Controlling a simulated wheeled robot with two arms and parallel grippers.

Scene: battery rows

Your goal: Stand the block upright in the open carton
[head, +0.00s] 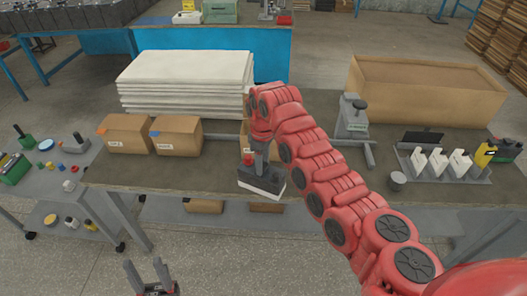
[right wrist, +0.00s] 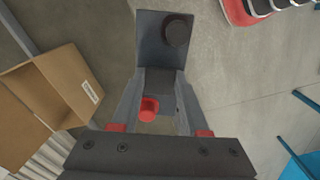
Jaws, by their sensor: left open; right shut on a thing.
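The block (head: 259,184) is dark grey with a pale lower band. In the right wrist view the block (right wrist: 153,48) shows a black round knob, and a red knob sits between the fingers. My right gripper (head: 262,166) is shut on it and holds it near the table's front edge. The open carton (head: 244,141) is mostly hidden behind my right arm in the head view. In the right wrist view the open carton (right wrist: 50,92) stands left of the gripper, apart from the block. My left gripper (head: 147,271) is open and empty, low in front of the table.
Two closed cartons (head: 125,135) (head: 176,136) stand left of the open one. A white stack of sheets (head: 185,85) is behind them. A large brown box (head: 428,95) and a rack of white pieces (head: 440,170) are at right. A cart with small parts (head: 55,185) stands left.

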